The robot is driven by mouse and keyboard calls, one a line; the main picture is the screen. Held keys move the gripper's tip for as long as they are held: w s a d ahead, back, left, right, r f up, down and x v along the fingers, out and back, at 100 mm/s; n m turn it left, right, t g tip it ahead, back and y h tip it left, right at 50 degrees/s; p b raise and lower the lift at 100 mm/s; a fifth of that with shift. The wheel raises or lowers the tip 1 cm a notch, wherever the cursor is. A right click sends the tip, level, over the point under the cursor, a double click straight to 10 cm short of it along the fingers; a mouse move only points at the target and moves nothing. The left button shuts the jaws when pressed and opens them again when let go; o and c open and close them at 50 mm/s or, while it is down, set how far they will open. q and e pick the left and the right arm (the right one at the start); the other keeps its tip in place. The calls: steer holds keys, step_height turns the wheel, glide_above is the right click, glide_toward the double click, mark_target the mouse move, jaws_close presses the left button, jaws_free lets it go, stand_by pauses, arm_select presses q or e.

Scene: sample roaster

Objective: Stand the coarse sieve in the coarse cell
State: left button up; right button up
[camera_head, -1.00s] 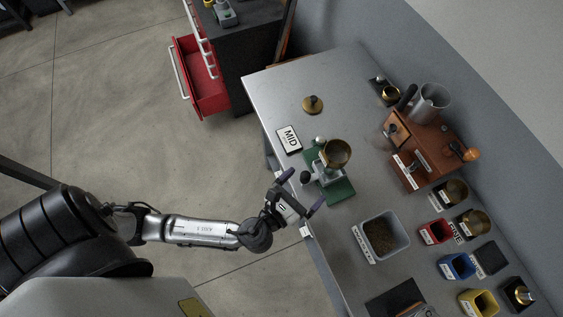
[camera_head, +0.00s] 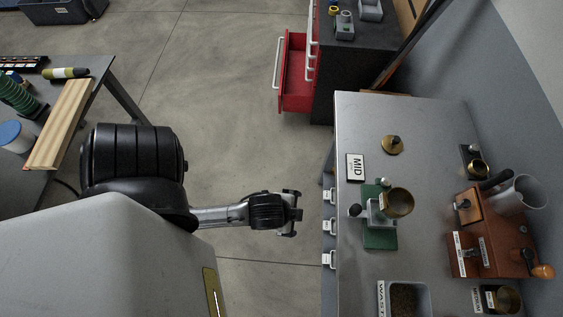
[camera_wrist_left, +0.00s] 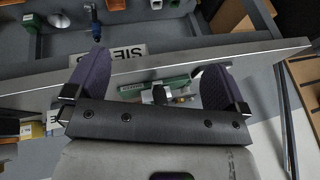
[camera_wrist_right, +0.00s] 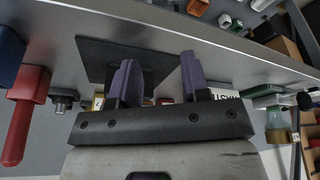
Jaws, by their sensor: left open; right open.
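A brass sieve-like cup (camera_head: 397,202) sits on a stand with a green base (camera_head: 380,236) near the table's front edge.
The metal table (camera_head: 365,115) has several handles along its front edge. An open red drawer (camera_head: 296,75) lies beyond. Floor between is clear.

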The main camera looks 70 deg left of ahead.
arm_select(q)
steer(key=s+n, duration=0.1)
steer(key=s+n+g+h, duration=0.1)
steer(key=s+n, duration=0.1)
steer(key=shift+d+n, duration=0.25)
steer(key=shift+n, duration=0.05)
arm_select(e)
steer(key=shift+a, duration=0.1)
